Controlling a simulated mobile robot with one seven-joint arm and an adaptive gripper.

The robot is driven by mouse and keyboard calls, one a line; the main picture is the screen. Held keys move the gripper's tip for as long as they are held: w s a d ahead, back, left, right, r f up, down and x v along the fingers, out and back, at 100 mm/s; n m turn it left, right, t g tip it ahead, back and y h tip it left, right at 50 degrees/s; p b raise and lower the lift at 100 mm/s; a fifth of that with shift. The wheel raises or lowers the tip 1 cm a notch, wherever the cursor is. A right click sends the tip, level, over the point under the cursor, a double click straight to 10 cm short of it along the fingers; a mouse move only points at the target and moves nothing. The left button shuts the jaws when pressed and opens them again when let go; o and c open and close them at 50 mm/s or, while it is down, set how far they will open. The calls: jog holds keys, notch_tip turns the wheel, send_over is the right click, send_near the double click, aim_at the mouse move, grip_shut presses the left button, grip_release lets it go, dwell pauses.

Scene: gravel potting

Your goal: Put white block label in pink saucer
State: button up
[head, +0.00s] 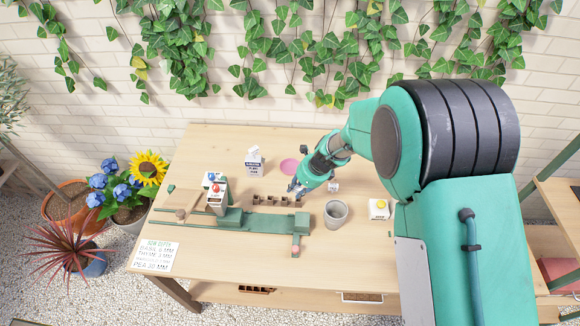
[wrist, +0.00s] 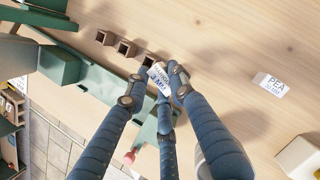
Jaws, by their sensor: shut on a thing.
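My gripper (head: 294,188) is over the middle of the table, and its blue fingers also show in the wrist view (wrist: 155,84). They are shut on a small white block label (wrist: 159,76) with blue print, held tilted between the fingertips; its text is only partly readable. The pink saucer (head: 289,166) lies flat on the table just behind my gripper in the head view, partly hidden by my arm. It is not visible in the wrist view. A second white block label (wrist: 271,85), marked PEA, stands on the table, also seen in the head view (head: 334,186).
A row of small brown cells (head: 270,200) and a green rail fixture (head: 255,222) lie left of and below my gripper. A grey pot (head: 336,213) and a yellow-white box (head: 378,209) stand to the right. A white carton (head: 254,161) stands left of the saucer.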

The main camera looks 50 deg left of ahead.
jog(key=w+a, duration=0.2)
jog(key=a, duration=0.2)
jog(key=w+a+f, duration=0.1)
jog(key=w+a, duration=0.2)
jog(key=a, duration=0.1)
jog(key=w+a+b, duration=0.1)
jog(key=w+a, duration=0.2)
jog(key=a, duration=0.2)
jog(key=shift+a+f, duration=0.1)
jog(key=shift+f, duration=0.15)
jog(key=shift+f+b, duration=0.4)
jog(key=shift+f, duration=1.35)
jog(key=shift+f, duration=0.1)
jog(key=o, duration=0.9)
